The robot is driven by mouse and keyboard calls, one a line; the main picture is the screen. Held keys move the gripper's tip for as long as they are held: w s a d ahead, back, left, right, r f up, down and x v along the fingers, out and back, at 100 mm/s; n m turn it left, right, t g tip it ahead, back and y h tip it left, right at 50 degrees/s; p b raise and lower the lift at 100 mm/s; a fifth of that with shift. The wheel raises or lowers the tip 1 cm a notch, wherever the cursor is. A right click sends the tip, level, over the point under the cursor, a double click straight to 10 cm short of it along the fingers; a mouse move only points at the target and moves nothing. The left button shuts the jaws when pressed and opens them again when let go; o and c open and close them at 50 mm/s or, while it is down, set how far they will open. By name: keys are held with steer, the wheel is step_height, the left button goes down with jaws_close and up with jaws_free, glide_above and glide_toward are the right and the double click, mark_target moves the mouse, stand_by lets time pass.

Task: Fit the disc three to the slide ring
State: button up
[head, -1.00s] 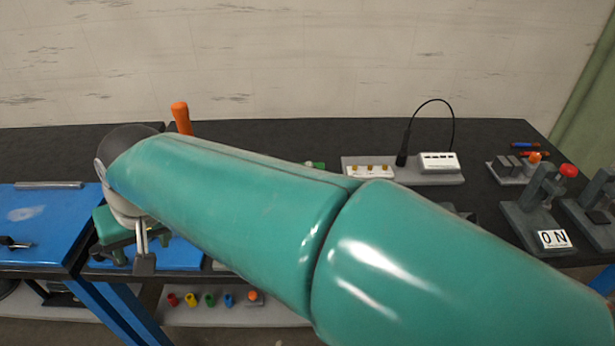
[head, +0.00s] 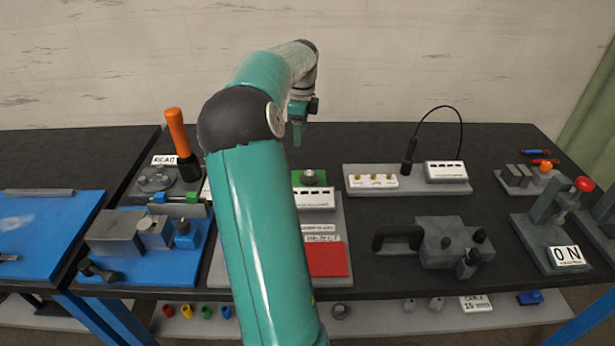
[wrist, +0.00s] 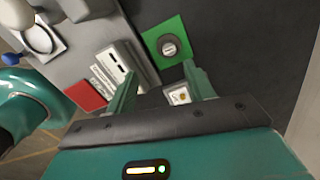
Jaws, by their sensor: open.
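My gripper (head: 298,132) hangs in the air above the back of the table, fingers pointing down. In the wrist view its two green fingers (wrist: 161,84) are apart with nothing held between them. A small round dark disc with a pale top (wrist: 169,47) sits on a green square plate (wrist: 154,34), beyond the fingers. The disc also shows in the head view (head: 310,177). I cannot read a number on it.
A red plate (head: 327,259) and white label blocks (head: 314,198) are near the green plate. A blue fixture (head: 145,245) and an orange-handled tool (head: 179,135) stand left. A grey handled block (head: 450,242) stands right. My arm hides part of the middle board.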

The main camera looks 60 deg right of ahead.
steer(key=s+d+f+m, duration=0.1)
steer(key=s+d+f, duration=0.1)
glide_above(309, 172)
step_height(309, 172, down, 7)
steer(key=shift+a+f, duration=0.1)
steer(key=shift+f, duration=2.9)
steer(key=shift+r, duration=0.1)
jaws_close()
